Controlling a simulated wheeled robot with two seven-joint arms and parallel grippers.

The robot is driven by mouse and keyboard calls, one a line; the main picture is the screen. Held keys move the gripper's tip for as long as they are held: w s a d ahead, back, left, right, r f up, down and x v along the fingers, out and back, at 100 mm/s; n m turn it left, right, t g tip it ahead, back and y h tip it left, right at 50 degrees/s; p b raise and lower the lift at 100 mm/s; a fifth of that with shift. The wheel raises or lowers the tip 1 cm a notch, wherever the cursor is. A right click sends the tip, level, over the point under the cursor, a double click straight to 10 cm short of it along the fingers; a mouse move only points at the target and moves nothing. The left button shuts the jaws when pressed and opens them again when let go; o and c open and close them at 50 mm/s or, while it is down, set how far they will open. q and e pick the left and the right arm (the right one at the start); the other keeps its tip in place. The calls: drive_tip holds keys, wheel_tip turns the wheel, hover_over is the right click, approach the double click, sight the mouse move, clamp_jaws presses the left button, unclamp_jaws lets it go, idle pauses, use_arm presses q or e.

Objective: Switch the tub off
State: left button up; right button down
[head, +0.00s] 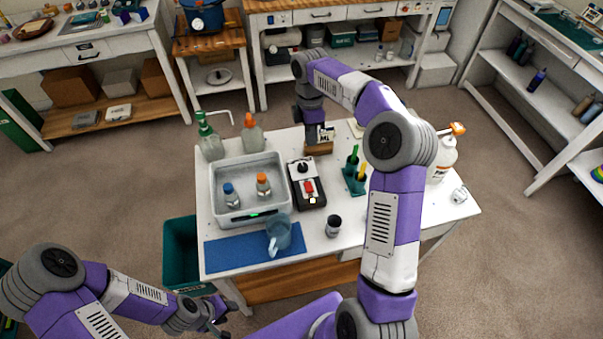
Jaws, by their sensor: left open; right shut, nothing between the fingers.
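The tub (222,172) is a pale grey open basin at the left of the white table. A blue-capped bottle (230,195) and an orange-capped bottle (263,185) stand in it. A small green light (262,213) glows on its front edge, near the right corner. My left gripper (217,324) is open, low at the bottom of the view, in front of the table and apart from the tub. My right gripper (316,138) is shut and empty over a small wooden block at the table's back, right of the tub; its fingertips are hard to make out.
A black and white device (307,184) with a red control stands right of the tub. A clear jug (279,236) sits on the blue mat (225,255) before it. A dark cup (333,227) and green holder (354,179) stand further right.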

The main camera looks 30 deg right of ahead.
drive_tip(key=b, duration=0.7)
hover_over(310, 189)
drive_tip(key=w, duration=0.2)
wheel_tip(310, 189, down, 7)
drive_tip(key=shift+w+d+f, duration=0.15)
drive_tip(key=shift+d, duration=0.1)
drive_tip(key=shift+p, duration=0.3)
drive_tip(key=f+b, duration=0.1)
drive_tip(key=f, duration=0.3)
drive_tip(key=s+f+b, duration=0.1)
drive_tip(key=f, duration=0.4)
drive_tip(key=f+b, duration=0.2)
drive_tip(key=f, duration=0.2)
drive_tip(key=shift+s+a+f, duration=0.25)
drive_tip(key=shift+s+f, duration=0.15)
